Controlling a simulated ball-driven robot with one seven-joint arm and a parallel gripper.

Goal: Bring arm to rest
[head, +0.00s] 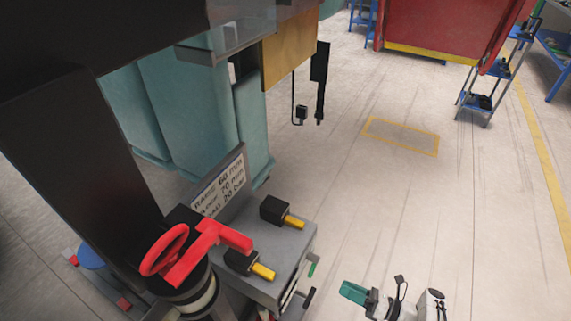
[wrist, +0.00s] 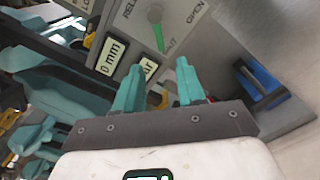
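My gripper (head: 353,291) shows at the bottom of the head view, to the right of a grey machine block (head: 262,258) and apart from it. In the wrist view its two teal fingers (wrist: 157,73) stand apart, with nothing held between them. Beyond the fingertips, the wrist view shows a grey panel (wrist: 205,38) with a round knob and a green lever (wrist: 159,38). The lever appears in line with the gap between the fingers. Part of my arm shows beside the gripper in the head view.
The machine bears a red handle (head: 200,252), two black blocks with yellow ends, and a lettered sign (head: 219,184). A blue handle (wrist: 262,82) sits on the panel's right. Open floor (head: 400,200) lies right of the machine. A blue-framed cart (head: 487,98) stands farther back.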

